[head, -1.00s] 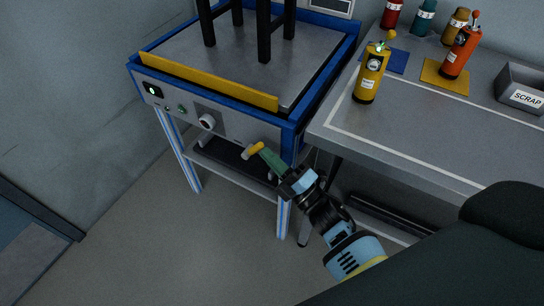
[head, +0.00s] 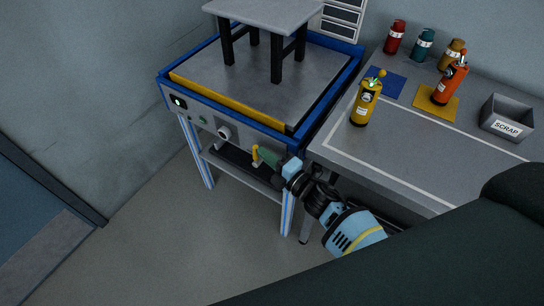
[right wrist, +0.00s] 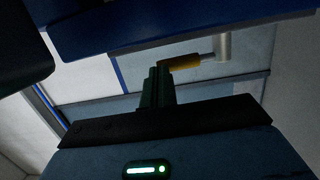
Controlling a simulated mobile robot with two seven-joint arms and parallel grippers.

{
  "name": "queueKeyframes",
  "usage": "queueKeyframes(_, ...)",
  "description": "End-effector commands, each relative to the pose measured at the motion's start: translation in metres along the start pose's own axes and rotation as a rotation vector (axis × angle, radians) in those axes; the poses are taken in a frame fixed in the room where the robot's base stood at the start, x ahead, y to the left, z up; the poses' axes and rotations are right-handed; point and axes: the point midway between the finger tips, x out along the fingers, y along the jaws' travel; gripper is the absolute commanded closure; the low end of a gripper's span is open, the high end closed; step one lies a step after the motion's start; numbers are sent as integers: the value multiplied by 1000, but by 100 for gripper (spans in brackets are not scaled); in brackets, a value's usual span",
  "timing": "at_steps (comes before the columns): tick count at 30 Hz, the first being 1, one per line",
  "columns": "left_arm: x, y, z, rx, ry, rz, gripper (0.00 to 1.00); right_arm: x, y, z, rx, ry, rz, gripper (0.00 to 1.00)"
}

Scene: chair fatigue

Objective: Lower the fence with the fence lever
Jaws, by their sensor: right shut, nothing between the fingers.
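The yellow fence (head: 226,101) is a long bar along the front edge of the blue-framed test stand. The fence lever (head: 256,157) has a yellow handle below the stand's front right part. In the right wrist view the handle (right wrist: 182,62) joins a grey metal rod end (right wrist: 222,47). My right gripper (head: 266,156) is shut and empty. Its green fingertips (right wrist: 163,70) are right at the handle, touching or nearly so; they do not grip it. My left gripper is not in view.
The grey workbench (head: 420,160) to the right holds a yellow canister (head: 365,106), an orange canister (head: 447,86) and a SCRAP bin (head: 508,121). The floor left of the stand is clear.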

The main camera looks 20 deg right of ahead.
Motion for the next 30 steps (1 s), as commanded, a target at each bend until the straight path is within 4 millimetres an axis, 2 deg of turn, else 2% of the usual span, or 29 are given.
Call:
queueKeyframes(12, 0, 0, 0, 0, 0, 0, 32, 14, 5, -3, 1, 0, 0, 100)
queueKeyframes(30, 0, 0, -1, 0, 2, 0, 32, 15, 5, -3, 1, 0, 0, 100)
